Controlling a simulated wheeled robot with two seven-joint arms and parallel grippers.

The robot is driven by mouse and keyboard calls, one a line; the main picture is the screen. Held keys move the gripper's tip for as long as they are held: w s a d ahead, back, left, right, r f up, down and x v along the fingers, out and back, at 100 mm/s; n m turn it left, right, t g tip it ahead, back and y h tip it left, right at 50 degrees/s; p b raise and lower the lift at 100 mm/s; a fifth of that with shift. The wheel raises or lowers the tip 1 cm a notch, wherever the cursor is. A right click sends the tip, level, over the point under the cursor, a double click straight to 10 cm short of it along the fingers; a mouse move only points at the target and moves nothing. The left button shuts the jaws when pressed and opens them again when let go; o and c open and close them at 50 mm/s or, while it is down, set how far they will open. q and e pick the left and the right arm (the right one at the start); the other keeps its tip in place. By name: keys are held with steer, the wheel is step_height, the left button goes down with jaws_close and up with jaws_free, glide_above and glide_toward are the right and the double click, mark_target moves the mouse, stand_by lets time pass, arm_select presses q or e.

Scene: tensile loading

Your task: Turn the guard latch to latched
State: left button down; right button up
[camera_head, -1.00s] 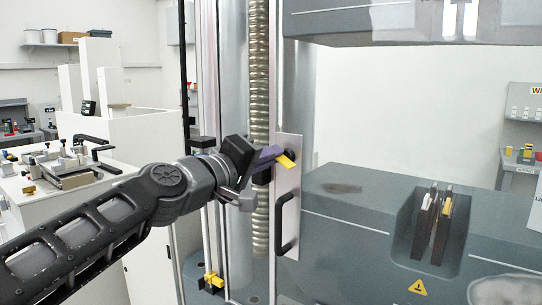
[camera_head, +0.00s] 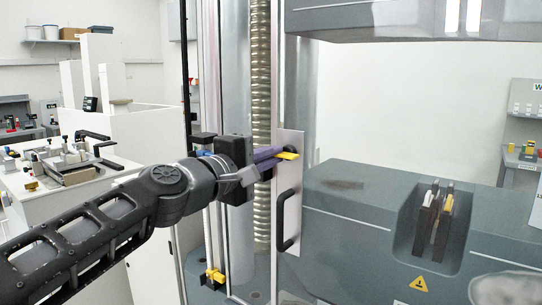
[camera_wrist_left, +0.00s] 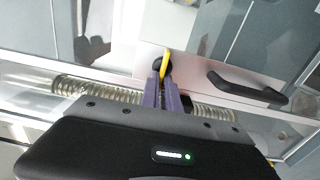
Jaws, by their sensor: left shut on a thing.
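The guard latch has a yellow lever (camera_head: 288,155) on a dark round hub, mounted near the top of a pale metal plate (camera_head: 287,195) on the guard's edge. In the head view the lever lies close to level. My left gripper (camera_head: 277,156) comes in from the left with its purple fingers shut on the lever. In the left wrist view the yellow lever (camera_wrist_left: 165,65) stands out from between the fingertips (camera_wrist_left: 162,90), over the dark hub. The fingers hide part of the lever. My right gripper is in neither view.
A black handle (camera_head: 287,220) is fixed to the plate below the latch. A ribbed column (camera_head: 260,100) stands behind the plate. To the right is the grey machine base (camera_head: 360,215) with a clamp (camera_head: 435,215). A bench with a fixture (camera_head: 70,165) is at the left.

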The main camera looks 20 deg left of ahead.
arm_select(q)
steer(key=c, duration=1.6)
jaws_free()
steer(key=v, duration=0.8)
steer(key=shift+b, duration=0.45)
